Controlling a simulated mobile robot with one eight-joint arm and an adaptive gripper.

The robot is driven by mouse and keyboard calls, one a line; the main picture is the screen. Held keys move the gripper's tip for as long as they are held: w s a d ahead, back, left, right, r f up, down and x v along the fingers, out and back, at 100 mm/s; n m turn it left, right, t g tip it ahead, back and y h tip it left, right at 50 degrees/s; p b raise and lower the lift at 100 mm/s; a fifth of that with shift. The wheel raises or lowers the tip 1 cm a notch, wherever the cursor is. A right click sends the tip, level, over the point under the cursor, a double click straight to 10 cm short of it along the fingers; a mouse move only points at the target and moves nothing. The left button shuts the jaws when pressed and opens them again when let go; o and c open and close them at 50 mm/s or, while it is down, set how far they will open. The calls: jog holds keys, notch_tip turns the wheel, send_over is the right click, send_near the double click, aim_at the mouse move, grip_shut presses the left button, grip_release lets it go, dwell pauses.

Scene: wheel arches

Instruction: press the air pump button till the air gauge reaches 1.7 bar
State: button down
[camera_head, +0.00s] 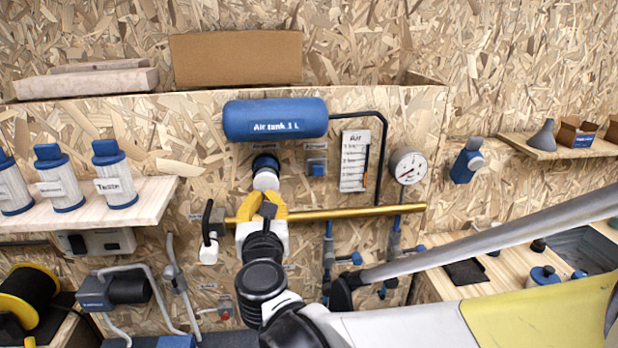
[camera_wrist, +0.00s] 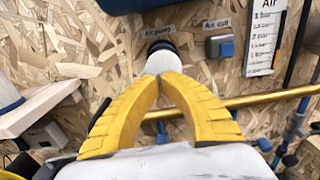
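The air pump button (camera_head: 265,178) is a white knob in a black collar on the wall, under the label "Air pump". It also shows in the wrist view (camera_wrist: 161,62), just beyond my fingertips. My gripper (camera_head: 269,194) has yellow fingers whose tips come together right in front of the knob. The wrist view shows the tips (camera_wrist: 160,78) meeting at the knob's near face; whether they press it I cannot tell. The air gauge (camera_head: 408,166) is a round white dial to the right; its reading is too small to tell.
A blue air tank (camera_head: 275,119) hangs above the button. A blue-and-grey "Air cut" switch (camera_head: 317,168) and an air scale card (camera_head: 355,160) are to its right. A brass pipe (camera_head: 350,212) runs just below. A shelf with blue-lidded jars (camera_head: 115,180) is at left.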

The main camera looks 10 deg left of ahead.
aim_at(263, 188)
jog(key=shift+w+a, duration=0.15)
jog(key=shift+w, duration=0.5)
jog(key=shift+w, duration=0.15)
jog(key=shift+b+x, duration=0.3)
jog(key=shift+x, duration=1.4)
jog(key=shift+v, duration=1.9)
jog(key=shift+b, duration=0.3)
